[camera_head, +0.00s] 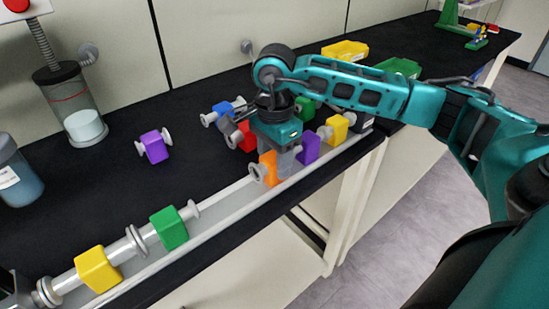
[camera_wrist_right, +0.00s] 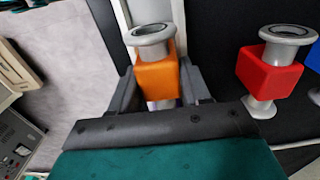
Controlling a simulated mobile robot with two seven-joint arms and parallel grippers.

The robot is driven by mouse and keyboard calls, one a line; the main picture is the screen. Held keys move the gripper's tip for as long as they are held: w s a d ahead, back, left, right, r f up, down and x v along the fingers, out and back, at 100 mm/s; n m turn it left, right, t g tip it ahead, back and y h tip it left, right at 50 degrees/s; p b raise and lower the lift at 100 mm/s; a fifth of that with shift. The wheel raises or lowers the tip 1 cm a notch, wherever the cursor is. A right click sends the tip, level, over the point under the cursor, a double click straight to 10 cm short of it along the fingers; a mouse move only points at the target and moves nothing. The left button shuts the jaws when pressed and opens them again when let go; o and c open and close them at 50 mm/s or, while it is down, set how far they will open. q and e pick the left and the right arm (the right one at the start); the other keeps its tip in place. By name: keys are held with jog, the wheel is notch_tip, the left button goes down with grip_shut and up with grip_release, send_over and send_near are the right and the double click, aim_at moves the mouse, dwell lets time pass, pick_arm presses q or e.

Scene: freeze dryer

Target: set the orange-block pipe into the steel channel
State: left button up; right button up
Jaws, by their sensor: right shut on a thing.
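The orange-block pipe (camera_head: 268,163) is an orange block with grey flanged pipe ends. My right gripper (camera_head: 285,162) is shut on it, its fingers either side of the block; the right wrist view shows the orange block (camera_wrist_right: 158,80) between them, a flange sticking out. The steel channel (camera_head: 222,207) is a long pale trough along the bench's front edge. The orange-block pipe is over or in it; I cannot tell whether it touches the bottom. Yellow-block (camera_head: 98,269) and green-block (camera_head: 168,229) pipes lie in the channel at the lower left. My left gripper is not in view.
A purple-block pipe (camera_head: 154,146) lies on the black bench. Red (camera_head: 246,137), blue (camera_head: 222,108), purple (camera_head: 308,149) and yellow (camera_head: 336,130) block pieces are close around the gripper. A glass vessel (camera_head: 72,103) stands at the left. Bare channel lies between the green and orange pieces.

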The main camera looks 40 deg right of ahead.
jog(key=o, duration=1.3)
notch_tip(320, 180, up, 13)
jog(key=shift+p, duration=0.4)
